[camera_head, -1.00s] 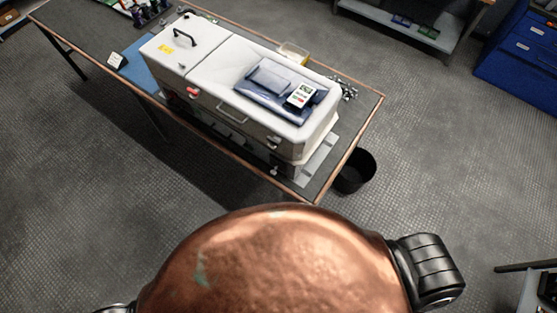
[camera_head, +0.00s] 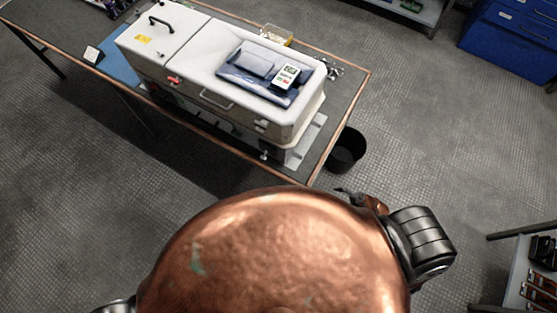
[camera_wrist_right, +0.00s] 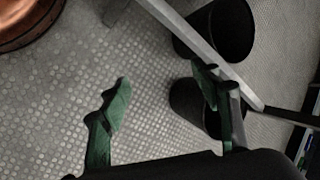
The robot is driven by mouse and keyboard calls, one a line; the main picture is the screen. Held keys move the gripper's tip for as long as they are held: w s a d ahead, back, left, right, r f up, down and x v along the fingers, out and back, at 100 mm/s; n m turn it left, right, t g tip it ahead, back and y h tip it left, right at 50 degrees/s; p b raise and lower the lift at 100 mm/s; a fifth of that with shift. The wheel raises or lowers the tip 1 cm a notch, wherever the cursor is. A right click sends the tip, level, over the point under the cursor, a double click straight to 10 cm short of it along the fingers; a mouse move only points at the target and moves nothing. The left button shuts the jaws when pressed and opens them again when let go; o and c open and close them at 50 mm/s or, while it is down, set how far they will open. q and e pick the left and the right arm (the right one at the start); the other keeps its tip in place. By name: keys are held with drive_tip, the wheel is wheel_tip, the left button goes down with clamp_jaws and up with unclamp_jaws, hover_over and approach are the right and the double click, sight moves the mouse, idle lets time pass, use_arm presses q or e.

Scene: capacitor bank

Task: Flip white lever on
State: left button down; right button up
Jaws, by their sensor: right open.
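The capacitor bank (camera_head: 220,75) is a long white box on a table in the head view. It has a blue-grey panel with a small label on its top and a black handle at its left end. A small red part (camera_head: 174,80) shows on its front side. I cannot make out a white lever for certain; a pale handle (camera_head: 216,101) is on the front. In the right wrist view my right gripper (camera_wrist_right: 160,95) is open and empty, with green fingertips wide apart above the floor, away from the box. My left gripper is in neither view.
The table (camera_head: 330,150) has a wooden edge. A black bin (camera_head: 346,150) stands on the floor by its right end, and black bins also show in the right wrist view (camera_wrist_right: 190,105). A blue cabinet (camera_head: 510,40) is at the upper right.

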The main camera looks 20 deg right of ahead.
drive_tip(key=w+r+m+t, duration=0.1)
drive_tip(key=w+r, duration=0.2)
drive_tip(key=r, duration=0.2)
drive_tip(key=w+r+m+t+y, duration=0.1)
drive_tip(key=w+r+m, duration=0.1)
drive_tip(key=w+r, duration=0.2)
drive_tip(key=w+r+m+t+y, duration=0.1)
drive_tip(key=w+r, duration=0.3)
drive_tip(key=r, duration=0.2)
drive_tip(key=shift+d+r+m+t, duration=0.1)
drive_tip(key=shift+d+m+t, duration=0.2)
drive_tip(key=shift+d+t, duration=0.1)
drive_tip(key=c, duration=0.3)
drive_tip(key=w+r+t+y, duration=0.1)
drive_tip(key=r, duration=0.3)
drive_tip(key=w+a+r+m+t+y, duration=0.1)
drive_tip(key=w+r, duration=0.1)
drive_tip(key=r, duration=0.3)
drive_tip(key=w+r+m+y, duration=0.1)
drive_tip(key=r, duration=0.4)
drive_tip(key=shift+w+a+r+t+b, duration=0.2)
drive_tip(key=shift+a+t+b, duration=0.1)
drive_tip(key=shift+t, duration=0.1)
drive_tip(key=c, duration=0.7)
drive_tip(key=shift+r, duration=0.1)
drive_tip(key=shift+c, duration=0.5)
drive_tip(key=c, duration=0.3)
drive_tip(key=shift+d, duration=0.1)
clamp_jaws()
